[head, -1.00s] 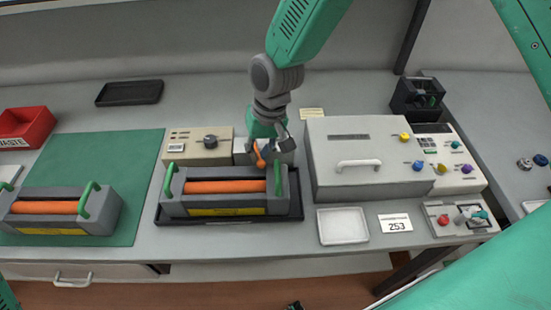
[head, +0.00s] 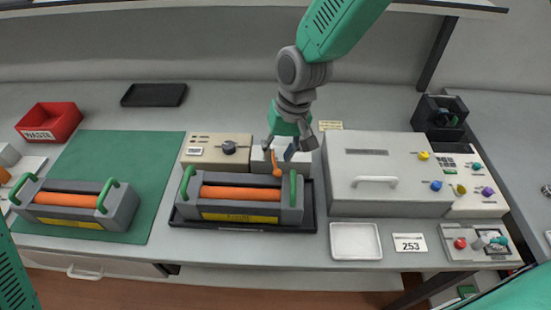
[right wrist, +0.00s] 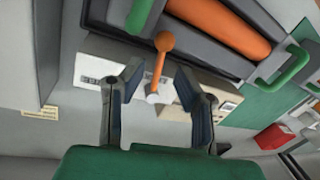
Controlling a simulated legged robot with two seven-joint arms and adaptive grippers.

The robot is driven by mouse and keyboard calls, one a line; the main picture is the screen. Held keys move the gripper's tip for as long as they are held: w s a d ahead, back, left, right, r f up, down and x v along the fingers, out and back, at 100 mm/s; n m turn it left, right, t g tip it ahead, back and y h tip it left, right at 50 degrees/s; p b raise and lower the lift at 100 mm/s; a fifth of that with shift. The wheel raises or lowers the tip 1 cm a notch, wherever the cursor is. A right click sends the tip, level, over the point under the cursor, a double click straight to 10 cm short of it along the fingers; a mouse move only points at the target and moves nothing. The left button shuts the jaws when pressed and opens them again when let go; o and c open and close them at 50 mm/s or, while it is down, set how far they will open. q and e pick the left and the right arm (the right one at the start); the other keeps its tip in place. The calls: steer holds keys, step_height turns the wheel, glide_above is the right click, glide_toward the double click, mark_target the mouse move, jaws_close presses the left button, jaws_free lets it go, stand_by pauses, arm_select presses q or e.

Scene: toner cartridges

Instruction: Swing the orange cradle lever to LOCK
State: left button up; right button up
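The orange cradle lever (head: 276,164) stands at the white block (head: 262,158) behind the middle toner cartridge (head: 240,212), which sits in a black cradle tray (head: 188,223). My right gripper (head: 288,148) is right above the block, at the lever. In the right wrist view, the lever (right wrist: 159,66) with its round knob lies between the two open fingers of the gripper (right wrist: 158,82), with a gap on each side. Lettering on the block (right wrist: 90,80) is too small to read. Only part of my left arm shows at the lower left; its gripper is out of view.
A beige control box (head: 216,152) stands left of the lever block, and a large grey machine (head: 385,165) stands close on its right. Another cartridge (head: 75,208) lies on the green mat (head: 140,165). A white tray (head: 355,241) sits in front of the machine.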

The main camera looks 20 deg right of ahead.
step_height(320, 180, up, 9)
steer(key=d, duration=0.1)
steer(key=shift+s+d, duration=0.15)
steer(key=shift+d, duration=0.15)
steer(key=shift+c, duration=0.4)
